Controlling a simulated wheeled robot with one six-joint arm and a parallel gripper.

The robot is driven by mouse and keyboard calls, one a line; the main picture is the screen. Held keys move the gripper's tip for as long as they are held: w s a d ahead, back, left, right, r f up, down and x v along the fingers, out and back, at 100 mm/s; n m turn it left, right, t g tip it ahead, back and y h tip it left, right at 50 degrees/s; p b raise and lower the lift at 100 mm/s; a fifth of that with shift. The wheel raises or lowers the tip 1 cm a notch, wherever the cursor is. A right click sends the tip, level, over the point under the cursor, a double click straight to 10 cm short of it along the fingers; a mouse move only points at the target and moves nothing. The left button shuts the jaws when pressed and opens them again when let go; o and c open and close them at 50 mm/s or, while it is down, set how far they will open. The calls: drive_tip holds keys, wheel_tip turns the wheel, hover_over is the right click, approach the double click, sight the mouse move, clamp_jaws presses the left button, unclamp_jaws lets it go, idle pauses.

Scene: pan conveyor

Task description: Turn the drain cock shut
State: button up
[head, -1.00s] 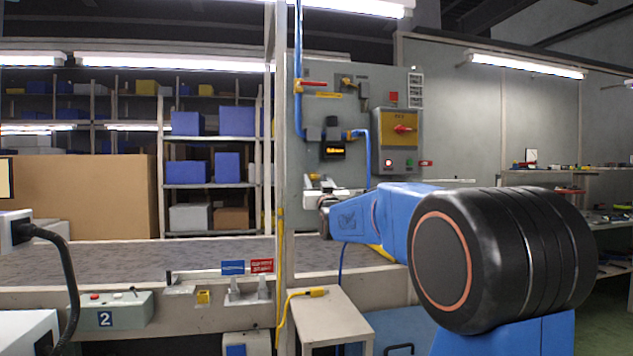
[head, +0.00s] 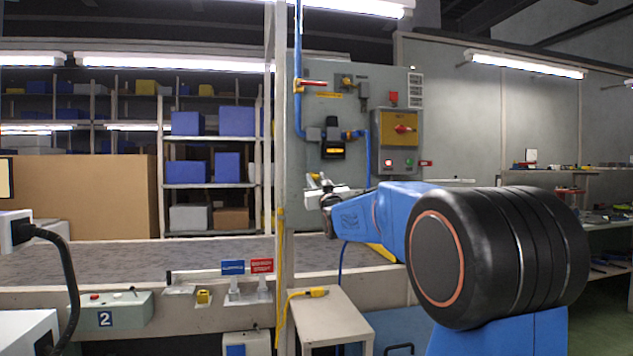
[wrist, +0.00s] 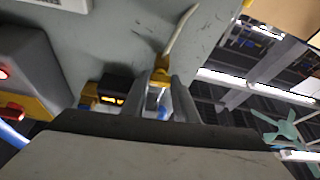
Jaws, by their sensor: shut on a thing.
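My gripper (head: 316,181) is at the grey wall panel (head: 350,100), below the unit with the amber display (head: 334,150). In the wrist view its two fingers (wrist: 162,86) are shut on the drain cock. A yellow part of the cock (wrist: 161,72) shows between the fingertips, with a pale tube or lever curving away from it. The lit amber display (wrist: 113,100) is beside the fingers in that view. In the head view my gripper and wrist hide most of the cock, and I cannot tell its exact angle.
A yellow switch box (head: 400,128) with a red knob and lamps is right of the display. A red-handled valve (head: 313,84) and a blue pipe (head: 298,40) are above. A post (head: 281,200) stands left of the panel. A small table (head: 330,318) is below.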

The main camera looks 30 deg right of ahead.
idle(0.3)
drive_tip(key=o, duration=1.1)
drive_tip(key=shift+c, duration=0.2)
drive_tip(key=v, duration=1.7)
drive_tip(key=shift+s, duration=0.15)
drive_tip(key=shift+f, duration=0.15)
